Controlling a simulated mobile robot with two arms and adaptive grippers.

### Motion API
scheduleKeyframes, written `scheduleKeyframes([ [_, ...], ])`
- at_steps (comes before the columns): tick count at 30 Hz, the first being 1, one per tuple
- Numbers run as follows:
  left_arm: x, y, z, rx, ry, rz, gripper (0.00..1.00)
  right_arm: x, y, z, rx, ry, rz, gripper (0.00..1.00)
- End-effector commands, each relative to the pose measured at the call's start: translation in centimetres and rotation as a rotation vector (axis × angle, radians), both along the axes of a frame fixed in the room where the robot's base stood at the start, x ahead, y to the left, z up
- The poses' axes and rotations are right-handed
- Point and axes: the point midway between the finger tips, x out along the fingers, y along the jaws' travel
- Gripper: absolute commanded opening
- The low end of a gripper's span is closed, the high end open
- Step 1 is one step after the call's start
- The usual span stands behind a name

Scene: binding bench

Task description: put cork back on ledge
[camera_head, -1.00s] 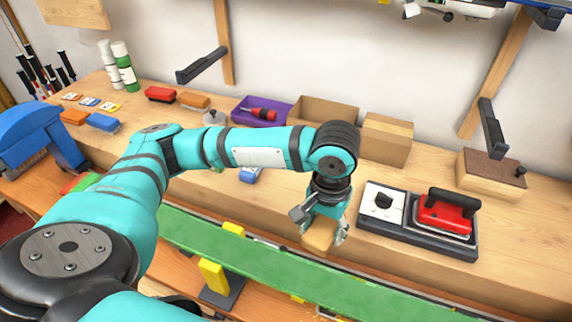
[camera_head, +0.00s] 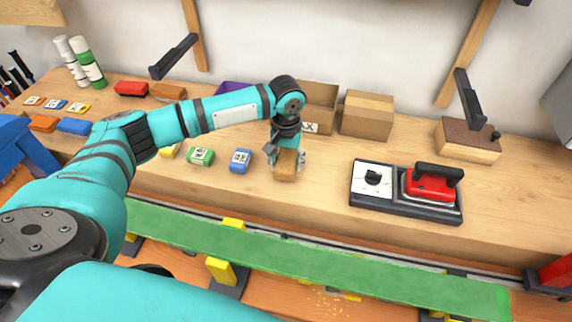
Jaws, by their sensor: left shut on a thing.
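The cork (camera_head: 286,166) is a tan-brown block. My left gripper (camera_head: 287,158) is shut on it, with a finger on each side. The cork is over the wooden ledge (camera_head: 320,200), between the blue block and the waxing iron's base; I cannot tell whether its underside touches the wood. My right gripper does not show.
A blue block (camera_head: 240,160) and a green block (camera_head: 200,156) lie left of the cork. A red iron (camera_head: 431,187) sits on a dark base at right. Cardboard boxes (camera_head: 367,115) stand behind. A green ski or board (camera_head: 330,262) runs along the front.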

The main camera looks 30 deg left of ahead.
Motion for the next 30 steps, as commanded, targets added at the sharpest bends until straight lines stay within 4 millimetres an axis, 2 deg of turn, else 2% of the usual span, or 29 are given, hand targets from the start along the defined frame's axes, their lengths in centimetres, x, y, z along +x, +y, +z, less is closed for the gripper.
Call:
scheduleKeyframes([
  [4, 0.1, 0.3, -0.9, 0.001, 0.003, -0.001, 0.22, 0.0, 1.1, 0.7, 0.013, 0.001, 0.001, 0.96],
  [10, 0.1, 0.2, -3.3, 0.001, 0.001, -0.001, 0.22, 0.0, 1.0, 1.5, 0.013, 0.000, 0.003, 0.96],
  [21, 0.1, 0.2, -3.8, 0.000, 0.000, -0.001, 0.22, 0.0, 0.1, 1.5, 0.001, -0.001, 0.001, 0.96],
  [22, 0.1, 0.2, -3.9, 0.000, 0.000, -0.001, 0.53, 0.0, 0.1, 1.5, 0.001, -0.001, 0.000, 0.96],
  [27, 0.1, 0.2, -3.8, 0.000, 0.000, -0.001, 0.75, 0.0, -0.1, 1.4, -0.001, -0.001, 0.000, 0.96],
  [30, 0.1, 0.2, -3.8, 0.000, 0.000, -0.001, 0.75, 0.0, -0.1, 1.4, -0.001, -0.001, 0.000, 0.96],
])
